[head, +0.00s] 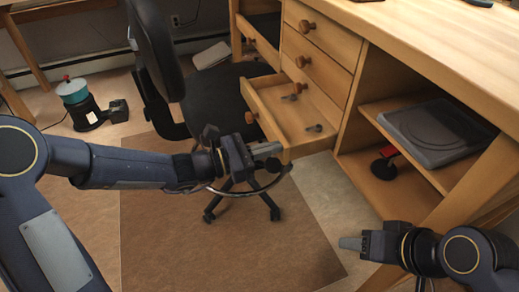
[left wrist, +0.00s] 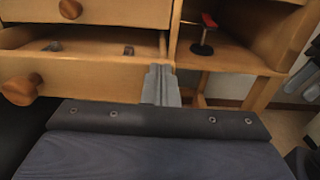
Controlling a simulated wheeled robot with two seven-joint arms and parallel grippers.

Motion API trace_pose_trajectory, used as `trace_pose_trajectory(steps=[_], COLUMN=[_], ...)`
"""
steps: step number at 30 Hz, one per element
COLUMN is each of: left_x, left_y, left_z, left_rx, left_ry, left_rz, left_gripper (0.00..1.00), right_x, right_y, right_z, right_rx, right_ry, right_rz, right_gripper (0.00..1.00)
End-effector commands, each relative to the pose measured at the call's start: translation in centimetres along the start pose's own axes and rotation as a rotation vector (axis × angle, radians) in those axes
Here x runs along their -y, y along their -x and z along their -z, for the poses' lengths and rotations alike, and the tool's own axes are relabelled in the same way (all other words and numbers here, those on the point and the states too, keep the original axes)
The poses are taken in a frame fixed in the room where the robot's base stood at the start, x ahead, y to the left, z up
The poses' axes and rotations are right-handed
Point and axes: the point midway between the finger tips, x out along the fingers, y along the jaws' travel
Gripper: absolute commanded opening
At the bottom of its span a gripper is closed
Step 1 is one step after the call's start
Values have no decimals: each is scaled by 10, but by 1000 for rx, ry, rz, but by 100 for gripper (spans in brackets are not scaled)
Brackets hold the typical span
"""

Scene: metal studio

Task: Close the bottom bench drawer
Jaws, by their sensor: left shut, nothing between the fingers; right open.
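The bottom bench drawer (head: 283,135) is pulled out of the wooden bench, with its round knob (head: 250,117) on the front. Small metal pieces (head: 314,128) lie inside. In the left wrist view the drawer front (left wrist: 95,78) shows with its knob (left wrist: 20,90). My left gripper (head: 280,149) is shut and empty at the near right end of the drawer front. Its fingertips (left wrist: 160,80) overlap that end in the wrist view; I cannot tell whether they touch. My right gripper (head: 350,243) is open and empty, low in front of the shelf bay.
A black office chair (head: 212,98) stands left of the drawer. Closed drawers (head: 317,60) are above it. The open shelf holds a grey case (head: 434,132) and a red-and-black tool (head: 386,163). A teal-topped canister (head: 75,92) stands on the floor at left. The brown mat (head: 170,240) is largely clear.

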Motion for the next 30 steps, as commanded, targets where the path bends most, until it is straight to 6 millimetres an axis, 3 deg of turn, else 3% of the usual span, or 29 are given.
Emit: trace_pose_trajectory(steps=[9, 15, 30], left_x=[1, 1, 0], left_y=[-69, -94, -106], left_z=[2, 1, 0], left_rx=[1, 0, 0], left_ry=[1, -1, 0], left_rz=[4, 2, 0], left_gripper=[0, 0, 0], right_x=[-4, -5, -6], right_y=[-9, -12, -12], right_z=[-5, -6, -6], right_rx=[0, 0, 0], right_ry=[0, 0, 0], right_rz=[0, 0, 0], right_gripper=[48, 48, 48])
